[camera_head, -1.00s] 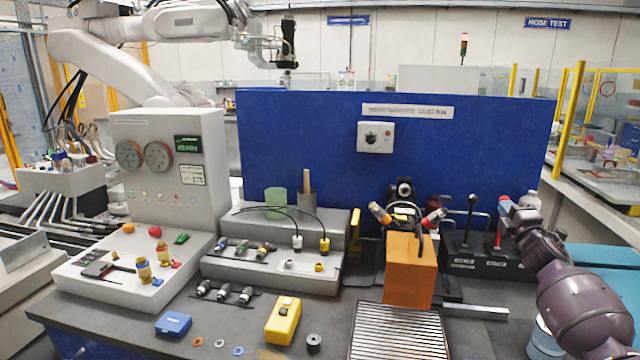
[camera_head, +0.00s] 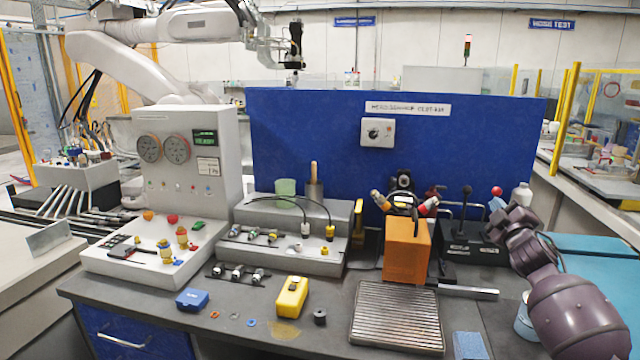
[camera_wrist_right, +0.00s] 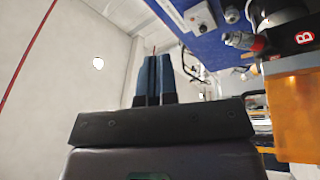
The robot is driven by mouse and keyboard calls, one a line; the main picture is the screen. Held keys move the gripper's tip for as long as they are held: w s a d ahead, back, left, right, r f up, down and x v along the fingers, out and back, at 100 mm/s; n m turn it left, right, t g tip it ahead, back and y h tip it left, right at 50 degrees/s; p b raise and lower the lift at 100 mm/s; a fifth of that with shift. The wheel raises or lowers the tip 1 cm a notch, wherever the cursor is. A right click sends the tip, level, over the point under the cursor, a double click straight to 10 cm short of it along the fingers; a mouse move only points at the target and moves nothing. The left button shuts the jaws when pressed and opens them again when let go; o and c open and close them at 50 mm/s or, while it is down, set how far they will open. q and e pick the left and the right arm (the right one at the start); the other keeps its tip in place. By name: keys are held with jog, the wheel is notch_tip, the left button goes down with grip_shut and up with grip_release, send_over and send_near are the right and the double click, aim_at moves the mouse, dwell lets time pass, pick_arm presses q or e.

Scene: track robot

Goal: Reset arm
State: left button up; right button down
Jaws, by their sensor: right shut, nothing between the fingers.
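My right arm comes in from the right edge of the head view. Its gripper (camera_head: 497,204) is raised beside the black lever box (camera_head: 470,238), with nothing seen in it. In the right wrist view the two blue-grey fingers (camera_wrist_right: 152,78) stand side by side, shut, with no object between them. Whether the gripper touches the box cannot be told from the head view. My left gripper does not show in either current view.
An orange block (camera_head: 405,250) stands behind a ribbed metal tray (camera_head: 397,315). A blue panel (camera_head: 300,130) rises behind the bench. A yellow case (camera_head: 291,297) and a blue box (camera_head: 192,299) lie at the front. A white bottle (camera_head: 521,196) stands behind my right gripper.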

jog(key=s+a+f+m+g+y, duration=0.1)
jog(key=s+a+f+m, duration=0.1)
jog(key=s+a+f, duration=0.35)
jog(key=s+a+f+m+g, duration=0.2)
jog(key=s+f, duration=0.4)
jog(key=f, duration=0.2)
jog(key=s+a+f+m+g+y, duration=0.1)
jog(key=s+a+f+m, duration=0.15)
jog(key=s+f, duration=0.4)
jog(key=s+a+f+m+g, duration=0.1)
jog(key=s+f, duration=0.5)
jog(key=s, duration=0.3)
jog(key=s+a+f+m+g, duration=0.2)
jog(key=s+f, duration=0.3)
jog(key=s, duration=0.4)
jog(key=s+a+f+m+g+h, duration=0.1)
jog(key=s+f+g, duration=0.1)
jog(key=s+f, duration=0.4)
jog(key=s, duration=0.3)
jog(key=shift+a+f, duration=0.25)
jog(key=shift+f, duration=0.05)
jog(key=c, duration=1.8)
grip_release()
jog(key=shift+m, duration=0.25)
